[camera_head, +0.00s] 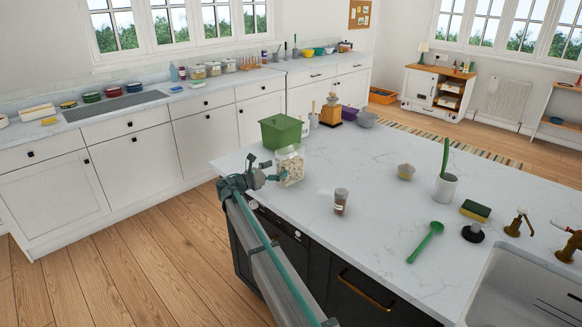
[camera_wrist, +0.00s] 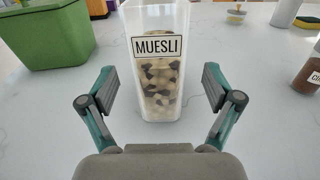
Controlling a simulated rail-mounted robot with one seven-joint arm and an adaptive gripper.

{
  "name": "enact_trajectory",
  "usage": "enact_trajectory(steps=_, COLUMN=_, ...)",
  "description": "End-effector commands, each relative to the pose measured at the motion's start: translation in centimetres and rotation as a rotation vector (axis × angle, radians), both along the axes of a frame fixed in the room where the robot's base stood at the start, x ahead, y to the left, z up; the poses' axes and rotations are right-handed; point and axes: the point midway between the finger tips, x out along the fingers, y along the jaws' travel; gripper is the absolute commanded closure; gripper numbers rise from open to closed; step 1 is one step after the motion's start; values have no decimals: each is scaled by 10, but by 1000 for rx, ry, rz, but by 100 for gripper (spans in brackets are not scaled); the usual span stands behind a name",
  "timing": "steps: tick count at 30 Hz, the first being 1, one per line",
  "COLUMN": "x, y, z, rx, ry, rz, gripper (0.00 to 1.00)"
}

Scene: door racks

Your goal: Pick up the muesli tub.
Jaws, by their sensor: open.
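The muesli tub (camera_head: 290,166) is a clear, upright container with pale and dark contents, standing on the white island counter near its front left edge. In the wrist view the tub (camera_wrist: 158,75) stands straight ahead, with its black-framed MUESLI label facing me. My gripper (camera_head: 268,176) is at the tub's left in the head view. In the wrist view my gripper (camera_wrist: 158,85) is open, with one finger to each side of the tub's lower part. Clear gaps show between the fingers and the tub, and nothing is held.
A green bin (camera_head: 281,132) stands close behind the tub; in the wrist view the bin (camera_wrist: 45,35) is at the left. A brown-filled jar (camera_head: 340,200) stands to the right, also in the wrist view (camera_wrist: 307,75). The counter (camera_head: 320,175) between tub and jar is clear.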

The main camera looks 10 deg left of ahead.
Motion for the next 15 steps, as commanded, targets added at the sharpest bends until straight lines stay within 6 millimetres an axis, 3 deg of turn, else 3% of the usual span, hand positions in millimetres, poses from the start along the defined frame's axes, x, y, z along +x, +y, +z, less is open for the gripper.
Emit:
enact_trajectory(steps=8, x=14, y=-12, z=2, rx=1, ry=1, rz=1, gripper=10)
enact_trajectory(steps=15, x=38, y=-34, z=4, rx=-1, ry=2, rz=1, gripper=10)
